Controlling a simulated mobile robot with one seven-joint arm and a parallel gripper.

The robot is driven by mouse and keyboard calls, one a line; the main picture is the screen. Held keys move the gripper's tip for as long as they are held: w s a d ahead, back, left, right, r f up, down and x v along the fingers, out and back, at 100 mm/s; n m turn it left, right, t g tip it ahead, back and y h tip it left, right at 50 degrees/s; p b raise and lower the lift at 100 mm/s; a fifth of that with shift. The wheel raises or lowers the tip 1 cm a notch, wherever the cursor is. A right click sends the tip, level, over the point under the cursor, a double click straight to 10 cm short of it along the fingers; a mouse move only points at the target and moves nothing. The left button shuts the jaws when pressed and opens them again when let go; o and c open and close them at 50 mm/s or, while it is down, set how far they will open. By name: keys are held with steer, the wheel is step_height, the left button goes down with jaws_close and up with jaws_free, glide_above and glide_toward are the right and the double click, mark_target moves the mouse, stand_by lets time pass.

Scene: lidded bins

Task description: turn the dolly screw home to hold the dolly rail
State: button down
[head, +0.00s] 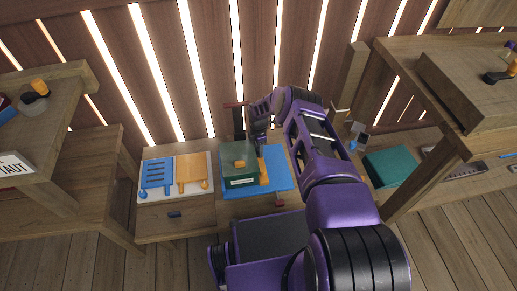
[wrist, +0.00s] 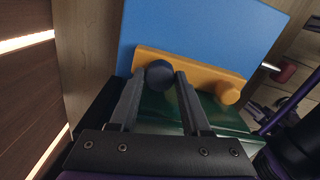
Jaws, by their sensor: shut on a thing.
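The orange bar, which looks like the dolly rail (wrist: 195,69), lies along the edge of the green box (wrist: 152,106). In the head view the rail (head: 263,172) is partly hidden by my arm. A dark blue round knob, which looks like the dolly screw (wrist: 159,75), sits at the rail's left end in the wrist view. My gripper (wrist: 160,82) has one finger on each side of this knob and is shut on it. An orange knob (wrist: 229,93) stands at the rail's other end. How deep the screw sits is hidden.
The green box (head: 238,160) stands on a blue mat (head: 284,178). A white tray (head: 143,193) with blue and orange pieces lies to its left. A teal box (head: 389,168) is at right. Raised wooden benches flank both sides. A slatted wall is behind.

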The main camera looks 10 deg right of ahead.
steer(key=m, duration=0.4)
steer(key=shift+c, duration=1.9)
jaws_free()
step_height(320, 180, up, 17)
steer(key=p, duration=0.3)
steer(key=shift+r, duration=0.2)
